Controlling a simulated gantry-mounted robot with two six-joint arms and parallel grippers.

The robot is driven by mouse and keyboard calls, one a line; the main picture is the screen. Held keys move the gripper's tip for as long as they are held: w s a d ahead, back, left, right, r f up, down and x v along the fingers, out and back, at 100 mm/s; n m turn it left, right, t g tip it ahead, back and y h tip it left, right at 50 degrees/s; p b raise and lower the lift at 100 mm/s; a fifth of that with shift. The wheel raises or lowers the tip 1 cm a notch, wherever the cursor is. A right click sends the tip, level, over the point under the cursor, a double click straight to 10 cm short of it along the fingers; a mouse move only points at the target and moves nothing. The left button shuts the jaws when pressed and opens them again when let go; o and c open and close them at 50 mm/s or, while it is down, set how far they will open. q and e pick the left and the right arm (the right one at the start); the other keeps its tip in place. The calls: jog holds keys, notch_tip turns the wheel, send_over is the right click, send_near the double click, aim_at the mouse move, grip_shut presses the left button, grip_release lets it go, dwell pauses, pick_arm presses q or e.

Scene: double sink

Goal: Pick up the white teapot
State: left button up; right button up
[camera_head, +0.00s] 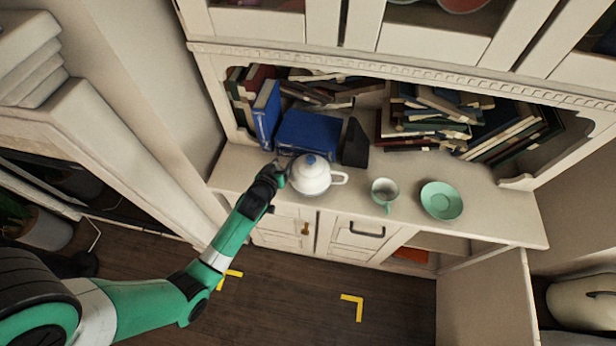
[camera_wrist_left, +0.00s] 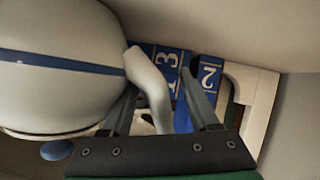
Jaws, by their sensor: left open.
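The white teapot (camera_head: 311,180) with a blue lid knob stands on the cabinet ledge in the head view, its handle to the right. My left gripper (camera_head: 279,170) is at the teapot's left side, by the spout. In the left wrist view the teapot body (camera_wrist_left: 60,75), with a blue band, fills the left side. Its white spout (camera_wrist_left: 150,85) reaches between the two open fingers of the left gripper (camera_wrist_left: 162,82). I cannot tell whether a finger touches the spout. My right gripper is not in view.
Blue books (camera_head: 309,134) and a dark wedge-shaped object (camera_head: 355,143) stand behind the teapot. A green cup (camera_head: 384,191) and green saucer (camera_head: 441,200) are to its right. The cabinet's side wall (camera_head: 190,110) is close on the left.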

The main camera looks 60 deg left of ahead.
pick_arm(q)
grip_shut()
jog(key=shift+f, duration=0.1)
dwell(1.1)
